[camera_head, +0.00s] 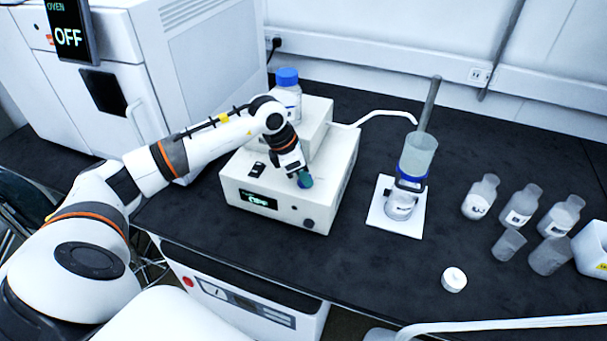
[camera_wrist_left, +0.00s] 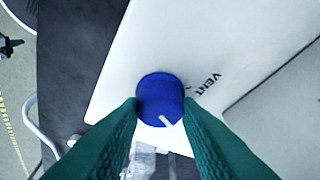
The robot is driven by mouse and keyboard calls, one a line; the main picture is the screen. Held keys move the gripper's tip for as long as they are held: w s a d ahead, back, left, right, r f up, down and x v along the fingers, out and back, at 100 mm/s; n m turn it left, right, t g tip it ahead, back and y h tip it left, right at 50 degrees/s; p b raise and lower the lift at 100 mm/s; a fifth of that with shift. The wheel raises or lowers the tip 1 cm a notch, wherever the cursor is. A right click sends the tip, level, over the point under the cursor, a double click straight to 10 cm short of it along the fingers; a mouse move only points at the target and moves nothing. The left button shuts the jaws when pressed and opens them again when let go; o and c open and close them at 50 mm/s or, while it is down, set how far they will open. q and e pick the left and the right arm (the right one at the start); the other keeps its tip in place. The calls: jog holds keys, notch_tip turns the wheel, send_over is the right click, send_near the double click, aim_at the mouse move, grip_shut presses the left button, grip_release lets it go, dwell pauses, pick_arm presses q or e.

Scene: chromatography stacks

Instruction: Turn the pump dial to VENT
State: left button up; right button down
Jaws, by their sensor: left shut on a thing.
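The dial's white pointer line (camera_wrist_left: 166,121) points towards the bottom of that view, slightly right. The VENT label (camera_wrist_left: 207,85) is printed to the dial's right, and the pointer is not on it. My right gripper is out of view.
Several small bottles and beakers and a white cap (camera_head: 454,279) are farther right. The oven (camera_head: 210,60) is at left.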

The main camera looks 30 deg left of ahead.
pick_arm(q)
jog(key=n+y+b, duration=0.1)
jog(key=n, duration=0.2)
jog(key=shift+f+n+t+b, duration=0.1)
jog(key=shift+n+t+b, duration=0.2)
jog(key=shift+n+t, duration=0.1)
jog(key=n+y+b, duration=0.1)
jog(key=n+b, duration=0.1)
jog(key=n, duration=0.1)
jog(key=shift+d+n+y, duration=0.15)
jog(key=shift+n+y, duration=0.15)
jog(key=n+y+b, duration=0.1)
jog(key=n, duration=0.2)
jog(key=shift+n+b, duration=0.3)
jog(key=shift+b, duration=0.1)
jog(key=shift+d+n+y+b, duration=0.1)
jog(key=shift+n+y+b, duration=0.5)
jog(key=shift+n, duration=0.6)
jog(key=shift+r+n, duration=0.2)
jog(key=shift+n, duration=0.1)
jog(key=o, duration=1)
jog(key=shift+c, duration=0.2)
